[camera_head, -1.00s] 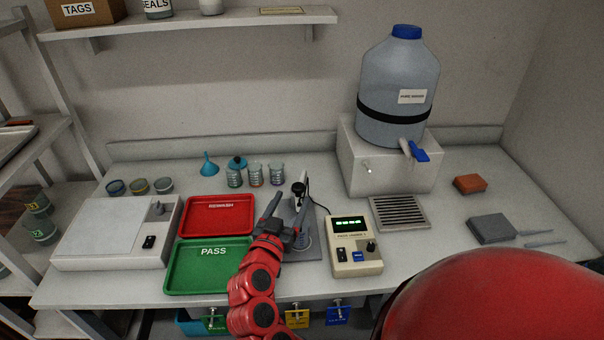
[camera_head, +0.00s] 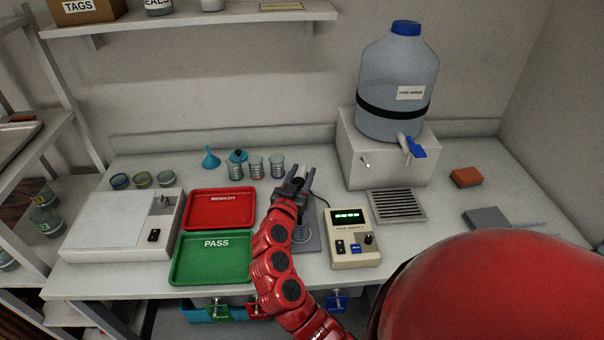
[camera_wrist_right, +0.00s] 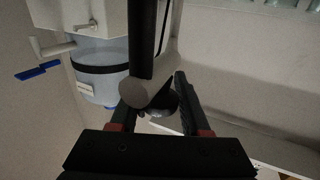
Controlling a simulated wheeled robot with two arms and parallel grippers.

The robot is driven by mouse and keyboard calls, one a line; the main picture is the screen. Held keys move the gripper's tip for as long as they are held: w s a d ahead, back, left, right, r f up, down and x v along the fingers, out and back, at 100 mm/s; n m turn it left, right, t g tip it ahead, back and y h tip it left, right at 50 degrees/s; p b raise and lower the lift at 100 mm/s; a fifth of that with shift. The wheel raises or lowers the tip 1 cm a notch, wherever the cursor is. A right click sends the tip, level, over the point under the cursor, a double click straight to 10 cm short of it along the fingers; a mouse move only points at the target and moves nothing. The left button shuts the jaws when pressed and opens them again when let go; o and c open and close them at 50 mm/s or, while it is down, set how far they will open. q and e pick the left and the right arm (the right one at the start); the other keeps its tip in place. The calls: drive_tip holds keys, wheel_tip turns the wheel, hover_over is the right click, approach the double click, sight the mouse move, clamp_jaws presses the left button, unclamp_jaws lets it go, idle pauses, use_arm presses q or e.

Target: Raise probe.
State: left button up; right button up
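The probe (camera_head: 299,183) is a small dark and pale piece on a stand in the middle of the bench, mostly hidden by my gripper. The stand's grey base plate (camera_head: 311,243) shows beside my arm. My right gripper (camera_head: 299,174) is at the top of the stand, its fingers spread to either side of the probe. In the right wrist view a black rod with a round grey end (camera_wrist_right: 139,91) lies between the open fingers (camera_wrist_right: 157,105). I cannot tell whether either finger touches it. My left gripper is not in view.
A beige meter (camera_head: 353,240) with a lit green display stands right of the stand, its cable running behind. The red tray (camera_head: 219,210) and green tray (camera_head: 211,262) lie left. Several glass jars (camera_head: 256,167) stand behind; a large water jug (camera_head: 395,85) stands back right.

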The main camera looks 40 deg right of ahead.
clamp_jaws()
idle(1.1)
